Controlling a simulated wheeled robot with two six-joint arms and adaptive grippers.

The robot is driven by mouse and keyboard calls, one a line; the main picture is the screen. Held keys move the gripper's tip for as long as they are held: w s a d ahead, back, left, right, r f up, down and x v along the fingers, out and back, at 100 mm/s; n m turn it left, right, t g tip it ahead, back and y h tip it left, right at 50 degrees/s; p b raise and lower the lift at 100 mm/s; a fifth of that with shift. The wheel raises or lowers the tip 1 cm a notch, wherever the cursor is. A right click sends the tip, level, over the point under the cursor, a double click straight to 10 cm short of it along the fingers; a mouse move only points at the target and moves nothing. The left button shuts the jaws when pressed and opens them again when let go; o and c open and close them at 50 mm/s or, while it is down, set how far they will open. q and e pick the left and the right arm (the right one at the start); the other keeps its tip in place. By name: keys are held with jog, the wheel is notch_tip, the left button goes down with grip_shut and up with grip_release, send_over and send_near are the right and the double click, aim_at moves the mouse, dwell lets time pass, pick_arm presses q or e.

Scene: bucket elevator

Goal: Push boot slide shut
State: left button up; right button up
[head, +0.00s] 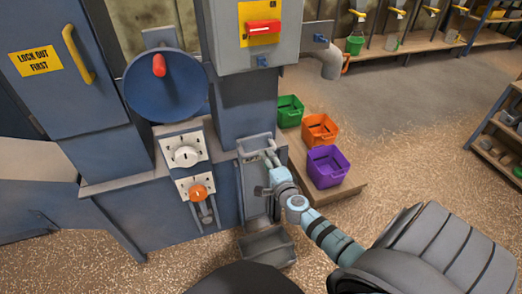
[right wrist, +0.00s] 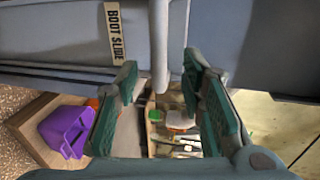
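The boot slide assembly (head: 253,205) is a grey upright frame low on the front of the blue elevator housing, with a light bar handle (head: 270,157) near its top. In the right wrist view a "BOOT SLIDE" label (right wrist: 116,35) is on the grey-blue housing, and the grey bar (right wrist: 159,45) hangs beside it. My right gripper (head: 266,182) is in front of the slide, just below the bar. Its green fingers (right wrist: 160,85) are spread apart, with the bar's end between them in that picture. I cannot tell whether they touch it. My left gripper is not in view.
Green (head: 290,110), orange (head: 320,130) and purple (head: 327,167) bins stand on a wooden platform (head: 350,187) right of the slide. A grey tray (head: 267,247) is below it. Dials (head: 185,155) and an orange knob (head: 198,192) are to its left. Open floor lies further right.

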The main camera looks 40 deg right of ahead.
jog(key=b+x, duration=0.1)
jog(key=x, duration=0.2)
jog(key=b+x, duration=0.1)
jog(key=x, duration=0.2)
jog(key=shift+s+f, duration=0.15)
jog(key=shift+f, duration=0.1)
jog(key=shift+w+d, duration=0.15)
jog(key=shift+w, duration=0.3)
jog(key=shift+r, duration=0.1)
jog(key=c, duration=0.8)
grip_shut()
jog(key=shift+b, duration=0.35)
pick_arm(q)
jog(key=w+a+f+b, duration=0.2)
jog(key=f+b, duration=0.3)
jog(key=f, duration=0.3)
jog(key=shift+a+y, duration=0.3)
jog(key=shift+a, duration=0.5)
pick_arm(e)
notch_tip(320, 180, down, 6)
jog(key=shift+f, duration=0.25)
